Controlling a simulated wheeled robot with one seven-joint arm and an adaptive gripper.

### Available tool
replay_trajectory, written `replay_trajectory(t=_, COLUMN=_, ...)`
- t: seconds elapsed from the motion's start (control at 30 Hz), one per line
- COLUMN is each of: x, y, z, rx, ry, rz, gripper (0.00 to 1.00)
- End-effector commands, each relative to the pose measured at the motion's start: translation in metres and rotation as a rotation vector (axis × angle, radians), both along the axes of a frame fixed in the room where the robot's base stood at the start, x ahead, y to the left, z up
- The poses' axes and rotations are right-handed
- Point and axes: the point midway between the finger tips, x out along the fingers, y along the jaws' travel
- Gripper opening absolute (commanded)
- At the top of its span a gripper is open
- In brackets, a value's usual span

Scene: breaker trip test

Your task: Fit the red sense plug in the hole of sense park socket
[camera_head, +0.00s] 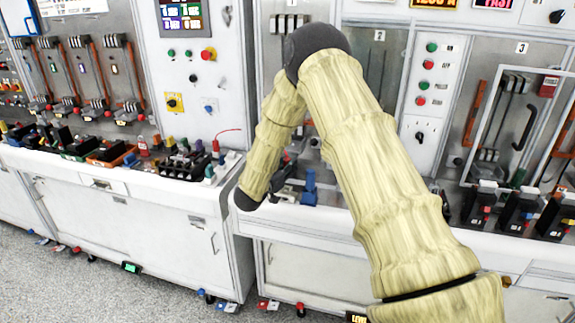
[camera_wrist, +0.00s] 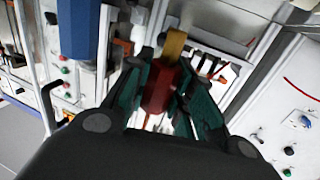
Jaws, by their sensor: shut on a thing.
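In the wrist view my gripper (camera_wrist: 160,98) has its green-padded fingers closed around a red plug (camera_wrist: 158,86). A yellow-gold part (camera_wrist: 174,44) shows just beyond the red body, in line with it. In the head view my gripper (camera_head: 284,188) is a dark shape above the middle bench, partly covered by my pale arm. The plug cannot be made out there. I cannot pick out the sense park socket for certain in either view, so the plug's relation to its hole cannot be told.
A blue block (camera_wrist: 77,28) stands close at the upper left of the wrist view. In the head view a blue item (camera_head: 310,184) is beside my gripper. Black devices (camera_head: 184,163) crowd the left bench, and black breakers (camera_head: 515,209) line the right.

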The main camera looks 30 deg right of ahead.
Motion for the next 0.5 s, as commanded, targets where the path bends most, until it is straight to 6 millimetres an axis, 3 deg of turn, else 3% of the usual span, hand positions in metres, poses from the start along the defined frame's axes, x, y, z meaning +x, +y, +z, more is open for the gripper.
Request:
replay_trajectory(t=0.2, x=0.0, y=0.0, z=-0.02, rx=-0.001, ry=0.002, rz=0.0, gripper=0.0)
replay_trajectory(t=0.5, x=0.0, y=0.0, z=-0.031, rx=0.0, ry=0.0, rz=0.0, gripper=0.0)
